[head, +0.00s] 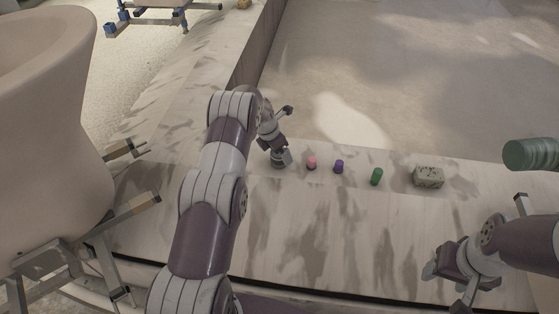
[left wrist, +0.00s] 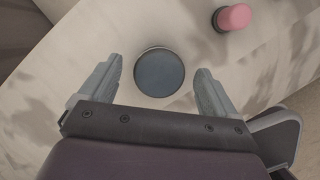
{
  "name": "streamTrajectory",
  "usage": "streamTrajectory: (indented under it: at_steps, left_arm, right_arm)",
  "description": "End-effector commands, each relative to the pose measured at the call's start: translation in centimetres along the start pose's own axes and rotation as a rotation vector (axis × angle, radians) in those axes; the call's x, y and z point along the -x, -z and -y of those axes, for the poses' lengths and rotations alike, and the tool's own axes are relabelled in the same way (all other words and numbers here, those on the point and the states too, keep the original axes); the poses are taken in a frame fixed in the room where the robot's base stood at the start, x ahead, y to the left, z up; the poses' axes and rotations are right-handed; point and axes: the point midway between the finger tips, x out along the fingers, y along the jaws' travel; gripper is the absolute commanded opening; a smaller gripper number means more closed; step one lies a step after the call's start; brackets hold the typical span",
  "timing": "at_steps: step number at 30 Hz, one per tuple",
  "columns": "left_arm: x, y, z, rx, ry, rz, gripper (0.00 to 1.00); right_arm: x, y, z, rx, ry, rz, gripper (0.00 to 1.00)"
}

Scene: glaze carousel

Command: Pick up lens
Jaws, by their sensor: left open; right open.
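A round dark blue-grey disc with a thin rim, which looks like the lens (left wrist: 159,72), lies on the pale streaked surface in the left wrist view. My left gripper (left wrist: 158,75) is open, with one finger on each side of the disc and visible gaps between. In the head view my left gripper (head: 280,153) is low over the bench, left of the small coloured pieces. I cannot clearly separate the lens from the fingers there. My right gripper (head: 446,288) is open and empty near the bench's front right.
On the bench (head: 320,235), right of my left gripper, stand a pink piece (head: 312,163), a purple piece (head: 339,166), a green cylinder (head: 376,177) and a speckled block (head: 428,176). A green roll (head: 532,154) is at the right edge. A large beige vessel (head: 45,120) stands left.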

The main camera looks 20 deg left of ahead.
Motion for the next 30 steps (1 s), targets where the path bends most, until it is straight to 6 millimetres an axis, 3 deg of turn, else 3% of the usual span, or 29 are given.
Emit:
streamTrajectory:
  at_steps: [1, 4, 12, 13, 18, 26, 30]
  left_arm:
    - [-1.8, 0.3, 0.1, -0.001, 0.002, -0.002, 0.91]
    - [-3.1, 0.2, 0.0, -0.002, 0.000, -0.001, 0.91]
    - [-3.4, 0.1, 0.0, -0.002, -0.001, 0.000, 0.91]
    - [-3.4, 0.1, 0.0, -0.002, -0.001, 0.000, 0.87]
    - [-3.4, 0.1, 0.0, -0.002, 0.000, -0.001, 0.32]
    - [-3.4, 0.1, 0.0, -0.002, 0.000, 0.000, 0.32]
    - [-2.4, -0.2, 0.0, -0.002, -0.001, 0.000, 0.32]
  right_arm:
    - [-1.2, -0.1, 0.0, 0.000, 0.000, 0.000, 0.60]
    - [-1.6, -0.2, 0.0, 0.000, 0.000, 0.001, 0.60]
    - [-1.6, -0.2, 0.0, 0.000, 0.000, 0.000, 0.60]
    - [-1.6, -0.2, 0.0, 0.000, 0.000, 0.000, 0.60]
    - [-1.6, -0.2, 0.0, 0.000, 0.000, 0.000, 0.60]
    - [-1.5, -0.2, 0.0, 0.000, 0.000, 0.000, 0.60]
    - [-1.0, -0.1, 0.0, 0.000, 0.000, 0.001, 0.60]
